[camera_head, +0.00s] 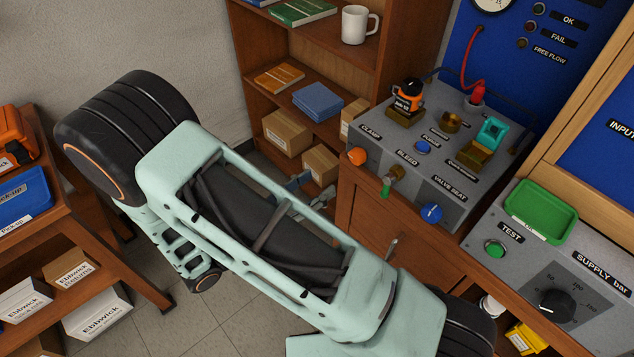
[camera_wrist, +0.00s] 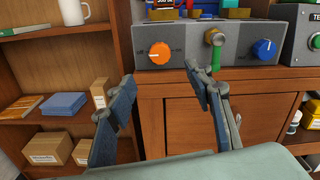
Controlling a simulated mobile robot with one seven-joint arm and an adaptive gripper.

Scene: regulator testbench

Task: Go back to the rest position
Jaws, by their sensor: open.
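My gripper (camera_wrist: 163,90) is open and empty in the wrist view, its two blue-grey fingers spread wide. Behind them are the wooden cabinet front and the grey test bench (camera_wrist: 178,42) above it. In the head view, a small part of my gripper (camera_head: 303,183) shows past my pale green arm, in front of the low shelf and short of the bench. My arm hides most of it there. The fingers appear apart from the bench and its controls.
The bench (camera_head: 460,190) carries an orange knob (camera_head: 357,156), a blue knob (camera_head: 432,212) and a green-handled valve (camera_head: 388,184). A bookshelf (camera_head: 240,75) with boxes stands behind. A green tray (camera_head: 541,211) is at the right. A wooden rack (camera_head: 75,225) stands left.

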